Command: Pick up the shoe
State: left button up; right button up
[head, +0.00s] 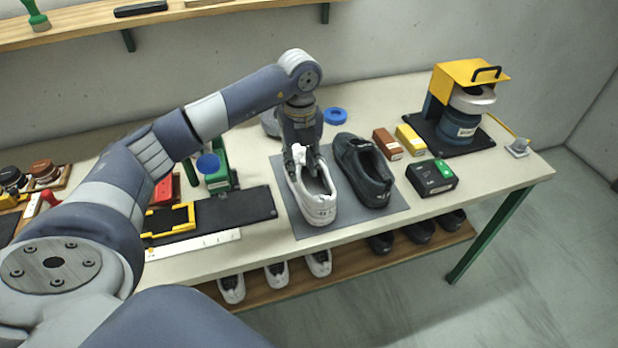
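A white shoe (318,207) and a black shoe (363,171) stand side by side on a grey mat (303,229) on the workbench. My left gripper (301,163) points down at the white shoe, at the far part of its opening. Its fingertips overlap the shoe there, and I cannot tell whether they are closed on the upper or only around it. The far end of the white shoe is hidden behind the gripper. The white shoe sits on the mat. My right gripper is not in view.
A black box with a green top (432,177), small brown (386,144) and yellow (411,140) boxes and a yellow-topped machine (466,100) stand to the right. Several shoes sit on the lower shelf (345,272).

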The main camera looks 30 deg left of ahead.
aim_at(299, 181)
pick_arm(q)
jog(key=shift+f, duration=0.4)
jog(key=shift+s+f+p, duration=0.15)
jog(key=shift+f+p, duration=0.35)
jog(key=shift+f, duration=0.1)
jog(key=f, duration=0.1)
jog(key=f+p, duration=0.1)
jog(key=f, duration=0.1)
jog(key=shift+s+a+f+p, duration=0.15)
jog(key=shift+s+f+p, duration=0.05)
jog(key=shift+f+p, duration=0.1)
jog(key=shift+f, duration=0.35)
grip_shut()
jog(key=shift+w, duration=0.1)
